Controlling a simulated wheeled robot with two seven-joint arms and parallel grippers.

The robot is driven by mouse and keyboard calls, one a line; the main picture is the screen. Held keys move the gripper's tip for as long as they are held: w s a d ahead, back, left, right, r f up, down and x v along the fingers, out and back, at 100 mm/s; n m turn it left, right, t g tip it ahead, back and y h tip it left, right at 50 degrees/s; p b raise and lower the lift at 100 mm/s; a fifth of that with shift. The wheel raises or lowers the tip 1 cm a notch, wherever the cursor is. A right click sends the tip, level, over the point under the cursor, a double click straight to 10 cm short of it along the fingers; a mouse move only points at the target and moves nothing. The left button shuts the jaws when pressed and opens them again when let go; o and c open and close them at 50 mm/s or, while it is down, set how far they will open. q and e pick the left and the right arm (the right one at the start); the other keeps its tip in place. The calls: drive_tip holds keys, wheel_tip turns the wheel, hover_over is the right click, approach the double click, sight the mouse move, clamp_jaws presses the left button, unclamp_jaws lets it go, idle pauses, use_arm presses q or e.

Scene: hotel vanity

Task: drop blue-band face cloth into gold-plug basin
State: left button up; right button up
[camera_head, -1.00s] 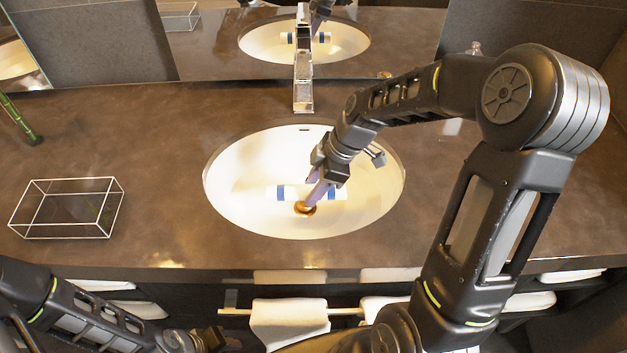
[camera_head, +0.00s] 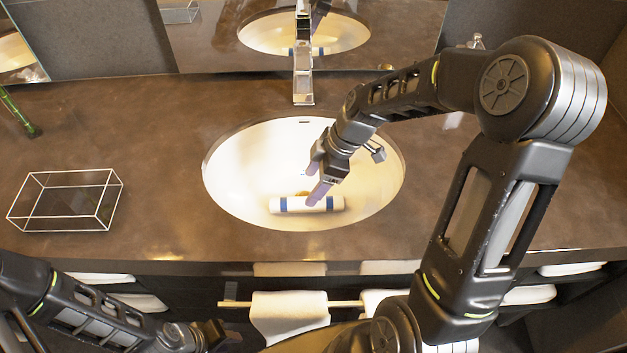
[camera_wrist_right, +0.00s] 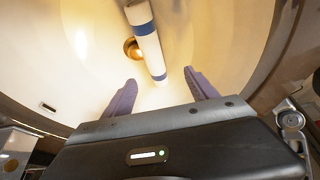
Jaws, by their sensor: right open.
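The blue-band face cloth (camera_head: 293,206) is a white roll with a blue band near each end. It lies in the white oval basin (camera_head: 235,185), low on the near side, and covers part of the gold plug (camera_head: 302,194). In the right wrist view the cloth (camera_wrist_right: 146,42) lies beside the gold plug (camera_wrist_right: 131,49).
The faucet (camera_head: 303,80) stands behind the basin, before a mirror. A wire-edged glass box (camera_head: 65,200) is on the counter (camera_head: 150,150) at left, with a green stalk (camera_head: 18,112) behind it. White towels (camera_head: 288,315) hang on a rail below the counter's front edge.

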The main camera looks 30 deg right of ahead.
drive_tip(key=v, duration=0.7)
drive_tip(key=shift+d+r+b, duration=0.15)
drive_tip(key=shift+r+b, duration=0.2)
drive_tip(key=shift+b, duration=0.1)
drive_tip(key=shift+s, duration=0.1)
idle(1.1)
